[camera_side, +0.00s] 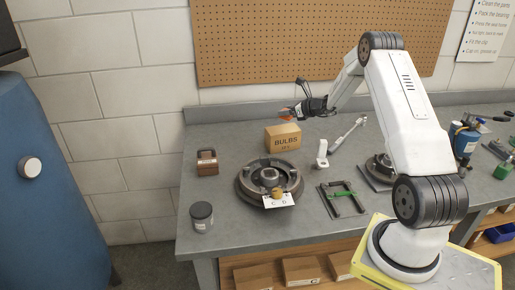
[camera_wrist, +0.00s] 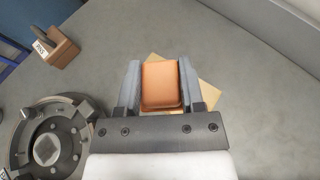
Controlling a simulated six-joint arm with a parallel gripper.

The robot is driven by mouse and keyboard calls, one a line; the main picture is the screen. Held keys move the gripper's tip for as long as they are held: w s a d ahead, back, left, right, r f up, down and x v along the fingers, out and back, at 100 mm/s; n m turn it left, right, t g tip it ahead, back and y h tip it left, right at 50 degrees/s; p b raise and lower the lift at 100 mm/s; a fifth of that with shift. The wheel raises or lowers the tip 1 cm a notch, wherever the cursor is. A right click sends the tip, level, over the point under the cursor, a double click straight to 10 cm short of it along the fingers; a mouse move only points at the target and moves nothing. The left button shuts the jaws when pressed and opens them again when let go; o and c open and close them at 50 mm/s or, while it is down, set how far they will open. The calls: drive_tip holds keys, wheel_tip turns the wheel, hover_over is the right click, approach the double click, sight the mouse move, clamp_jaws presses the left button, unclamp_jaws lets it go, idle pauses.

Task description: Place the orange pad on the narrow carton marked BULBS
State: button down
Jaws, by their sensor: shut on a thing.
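My gripper (camera_wrist: 160,86) is shut on the orange pad (camera_wrist: 161,84), which sits between its two grey fingers in the wrist view. In the side view the pad (camera_side: 286,111) is a small orange patch at the tip of my gripper (camera_side: 297,112), in the air above the carton. The narrow carton marked BULBS (camera_side: 283,139) stands upright on the bench behind the round hub. In the wrist view the carton's tan top (camera_wrist: 208,92) shows partly behind the pad and the fingers; the rest of it is hidden. The pad appears apart from the carton.
A round metal hub (camera_side: 253,187) with a white card lies in front of the carton. A brown block (camera_side: 207,163) and a dark jar (camera_side: 202,216) stand at the left. Bench behind the brown block is clear.

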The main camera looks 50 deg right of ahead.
sight(283, 129)
drive_tip(key=shift+w+d+f, duration=0.3)
drive_tip(key=shift+w+f, duration=0.1)
drive_tip(key=shift+f, duration=0.2)
drive_tip(key=shift+w+d+f, duration=0.25)
drive_tip(key=shift+w+f, duration=0.15)
drive_tip(key=shift+f, duration=0.15)
drive_tip(key=shift+w+f, duration=0.15)
drive_tip(key=shift+f, duration=0.05)
drive_tip(key=shift+d+f, duration=0.1)
drive_tip(key=shift+f, duration=1.5)
drive_tip(key=shift+f, duration=0.1)
drive_tip(key=shift+c, duration=1.1)
unclamp_jaws()
